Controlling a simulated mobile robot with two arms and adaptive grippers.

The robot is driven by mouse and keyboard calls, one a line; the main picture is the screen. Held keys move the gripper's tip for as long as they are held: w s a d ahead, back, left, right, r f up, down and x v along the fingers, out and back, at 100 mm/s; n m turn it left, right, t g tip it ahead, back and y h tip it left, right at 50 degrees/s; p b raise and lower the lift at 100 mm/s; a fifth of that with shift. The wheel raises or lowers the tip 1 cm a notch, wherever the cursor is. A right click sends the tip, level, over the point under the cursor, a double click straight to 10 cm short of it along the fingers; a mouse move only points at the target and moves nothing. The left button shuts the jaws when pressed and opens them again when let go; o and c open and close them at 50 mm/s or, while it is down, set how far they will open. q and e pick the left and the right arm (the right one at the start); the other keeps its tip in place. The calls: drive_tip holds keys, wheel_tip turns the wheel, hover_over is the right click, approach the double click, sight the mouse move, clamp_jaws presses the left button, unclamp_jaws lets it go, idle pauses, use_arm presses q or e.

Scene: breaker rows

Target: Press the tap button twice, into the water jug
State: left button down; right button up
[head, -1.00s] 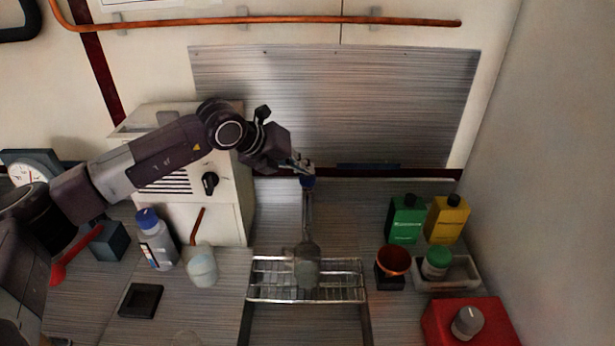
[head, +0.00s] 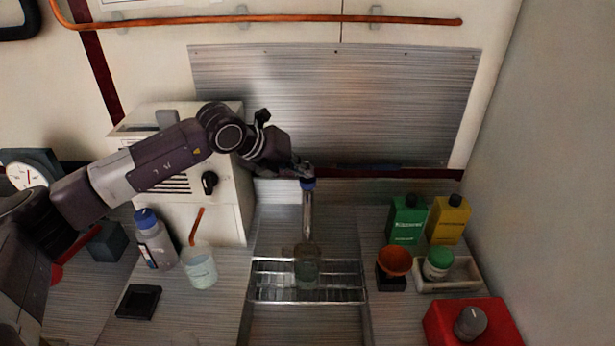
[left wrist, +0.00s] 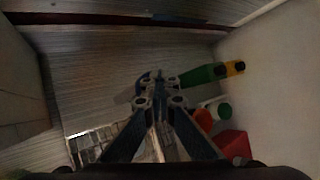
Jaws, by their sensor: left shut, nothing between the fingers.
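The tap is a metal post (head: 308,212) with a blue button (head: 308,184) on top. It stands over the wire rack. A clear jug (head: 307,268) stands upright on the rack under the tap. My left gripper (head: 303,170) is shut and empty, with its tips at the top of the blue button. Whether they touch or press it I cannot tell. The shut fingers also show in the left wrist view (left wrist: 158,92), where they hide most of the tap. My right gripper is not in view.
A wire rack (head: 262,290) spans the sink area. To the left are a blue-capped bottle (head: 155,243), a beaker (head: 200,268) and a white machine (head: 222,215). To the right are green (head: 407,222) and yellow (head: 447,222) bottles, an orange cup (head: 394,260) and a red box (head: 497,322).

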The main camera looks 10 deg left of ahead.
sight(305, 180)
use_arm(q)
drive_tip(key=shift+f, duration=0.4)
drive_tip(key=shift+s, duration=0.1)
drive_tip(key=shift+r+p, duration=0.35)
drive_tip(key=shift+r, duration=1.1)
drive_tip(key=shift+r+p, duration=1.05)
drive_tip(key=shift+r, duration=1.5)
